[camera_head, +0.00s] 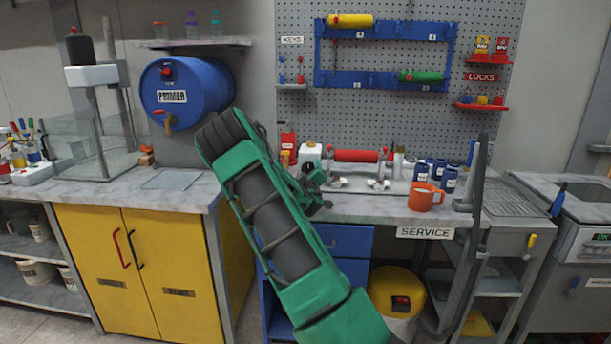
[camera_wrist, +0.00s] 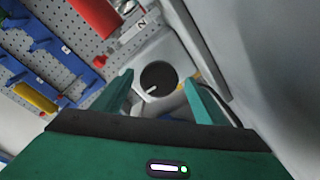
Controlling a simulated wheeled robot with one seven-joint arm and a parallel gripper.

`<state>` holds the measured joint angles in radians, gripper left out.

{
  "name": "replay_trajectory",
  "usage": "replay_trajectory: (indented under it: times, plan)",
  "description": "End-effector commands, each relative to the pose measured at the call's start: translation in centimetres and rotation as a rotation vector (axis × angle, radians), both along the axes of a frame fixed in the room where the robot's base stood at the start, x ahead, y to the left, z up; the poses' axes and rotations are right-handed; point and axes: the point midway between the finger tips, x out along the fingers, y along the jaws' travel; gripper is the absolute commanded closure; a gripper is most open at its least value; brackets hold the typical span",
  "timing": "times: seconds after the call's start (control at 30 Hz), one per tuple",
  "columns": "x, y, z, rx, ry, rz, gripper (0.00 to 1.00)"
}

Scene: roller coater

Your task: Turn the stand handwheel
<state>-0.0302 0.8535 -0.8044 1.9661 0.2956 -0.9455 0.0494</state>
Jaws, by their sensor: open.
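In the wrist view a dark round wheel (camera_wrist: 158,73) with a small pale handle sits on a pale, rounded housing (camera_wrist: 143,58). I take it for the stand handwheel. My gripper (camera_wrist: 157,76) is open, with one teal finger on each side of the wheel in the picture. Whether the fingers touch it, and how deep they reach, I cannot tell. In the head view the coater's red roller (camera_head: 356,155) lies on the bench beside a white block (camera_head: 309,154). My green arm covers the area to the left, and the wheel cannot be made out there.
An orange mug (camera_head: 425,196) and several dark blue cans stand right of the coater. A blue drum (camera_head: 187,93) is at the left on the wall. A pegboard with a blue rack (camera_head: 384,77) is behind. A large grey surface (camera_wrist: 232,50) fills the right of the wrist view.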

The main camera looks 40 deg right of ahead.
Motion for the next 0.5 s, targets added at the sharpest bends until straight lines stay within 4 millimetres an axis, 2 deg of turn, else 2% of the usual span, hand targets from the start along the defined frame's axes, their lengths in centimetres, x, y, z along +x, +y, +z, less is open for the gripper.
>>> replay_trajectory:
  times: [0.03, 0.2, 0.5]
  plan:
    - [0.00, 0.02, 0.00, 0.000, 0.000, 0.000, 0.37]
    - [0.02, 0.04, -0.01, 0.001, -0.001, 0.000, 0.75]
    - [0.06, 0.13, -0.06, -0.011, 0.016, 0.002, 0.75]
